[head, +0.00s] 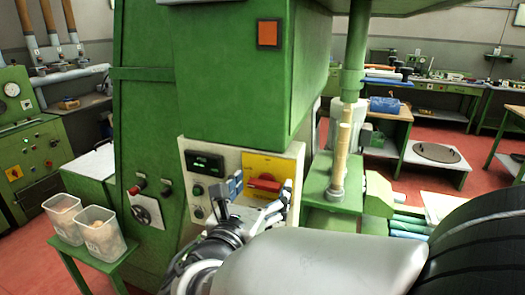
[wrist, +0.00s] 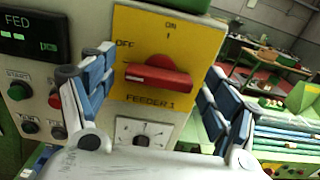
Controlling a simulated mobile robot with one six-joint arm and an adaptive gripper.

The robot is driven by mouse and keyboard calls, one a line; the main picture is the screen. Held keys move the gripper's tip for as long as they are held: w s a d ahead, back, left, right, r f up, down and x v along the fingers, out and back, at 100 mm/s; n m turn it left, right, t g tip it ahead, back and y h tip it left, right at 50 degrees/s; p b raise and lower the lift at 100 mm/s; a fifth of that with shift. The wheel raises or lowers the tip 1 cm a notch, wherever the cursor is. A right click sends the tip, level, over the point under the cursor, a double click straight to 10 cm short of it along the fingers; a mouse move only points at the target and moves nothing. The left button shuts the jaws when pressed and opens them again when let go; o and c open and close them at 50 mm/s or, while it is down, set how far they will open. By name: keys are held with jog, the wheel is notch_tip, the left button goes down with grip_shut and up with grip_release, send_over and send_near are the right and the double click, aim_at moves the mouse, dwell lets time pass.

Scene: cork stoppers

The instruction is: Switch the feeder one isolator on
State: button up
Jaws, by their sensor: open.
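The feeder one isolator is a red rotary handle (wrist: 157,74) on a yellow plate (wrist: 190,28) marked ON at the top, OFF at the left and FEEDER 1 below. The handle lies roughly level, its left end towards OFF. In the head view the red handle (head: 264,184) shows on the yellow plate (head: 268,164) of the pale control panel. My gripper (wrist: 158,68) is open, with one blue-padded finger left of the handle and one right of it. In the head view my gripper (head: 261,188) is in front of the plate. Contact cannot be told.
A display (wrist: 34,34) and several buttons are left of the plate. A small dial (wrist: 140,132) sits just below it. The green machine housing (head: 235,75) overhangs the panel. Two clear bins (head: 100,235) stand on a green stand at the left.

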jog(key=shift+s, duration=0.1)
jog(key=shift+c, duration=0.4)
jog(key=c, duration=1)
jog(key=shift+f+m+b, duration=0.1)
jog(key=shift+m+b, duration=0.3)
jog(key=shift+b, duration=0.1)
jog(key=m+b, duration=0.2)
jog(key=shift+d+m+b, duration=0.1)
jog(key=shift+m+b, duration=0.3)
jog(key=m+b, duration=0.1)
jog(key=m, duration=0.2)
jog(key=shift+m, duration=0.4)
jog(key=m, duration=1)
jog(key=shift+d, duration=0.1)
jog(key=shift+m, duration=0.4)
